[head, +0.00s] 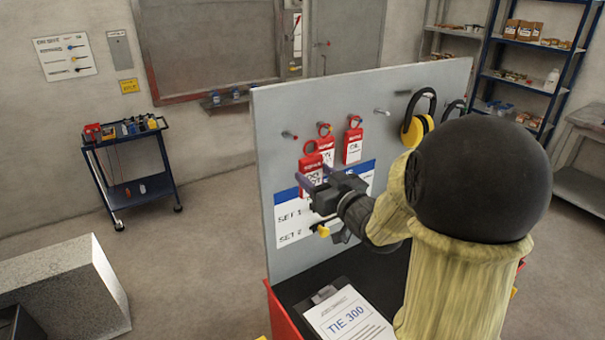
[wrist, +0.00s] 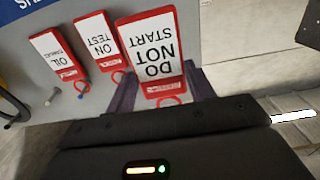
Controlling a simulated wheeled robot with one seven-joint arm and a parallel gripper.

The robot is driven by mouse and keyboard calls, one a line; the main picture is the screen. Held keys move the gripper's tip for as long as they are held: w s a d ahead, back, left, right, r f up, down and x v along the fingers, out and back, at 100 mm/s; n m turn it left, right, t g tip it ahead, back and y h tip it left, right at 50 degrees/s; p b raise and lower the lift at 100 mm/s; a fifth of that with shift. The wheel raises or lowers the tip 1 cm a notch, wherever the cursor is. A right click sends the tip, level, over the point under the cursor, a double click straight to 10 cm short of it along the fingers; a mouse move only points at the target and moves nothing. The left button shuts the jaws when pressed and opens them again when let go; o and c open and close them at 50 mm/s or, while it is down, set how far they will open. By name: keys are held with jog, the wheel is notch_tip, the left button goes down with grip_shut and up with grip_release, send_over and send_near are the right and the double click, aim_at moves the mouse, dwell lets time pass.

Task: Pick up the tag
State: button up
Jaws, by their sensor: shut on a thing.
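The DO NOT START tag (wrist: 152,45), red with a white label, is between the fingers of my gripper (wrist: 162,88) in the wrist view, where its text is upside down. My gripper is shut on it. In the head view the held tag (head: 311,172) is in front of the grey pegboard, with its red ring at the top; my gripper (head: 318,190) is at its lower part. A bare peg (head: 289,135) is up and left of it. An ON TEST tag (wrist: 98,42) and an OIL tag (head: 353,142) hang beside it.
The grey board (head: 300,100) also carries yellow ear defenders (head: 416,128) and a blue-and-white sign (head: 291,222). A clipboard sheet reading TIE 300 (head: 347,318) lies on the dark top below. A blue trolley (head: 130,165) stands at left, with open floor between.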

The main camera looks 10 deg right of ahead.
jog(key=b+v, duration=0.1)
jog(key=v, duration=0.8)
jog(key=shift+s+b, duration=0.15)
jog(key=shift+b, duration=0.25)
jog(key=shift+r+p, duration=0.6)
jog(key=shift+r, duration=0.2)
jog(key=b+v, duration=0.4)
jog(key=v, duration=0.4)
dwell(1.4)
jog(key=shift+d+f, duration=0.1)
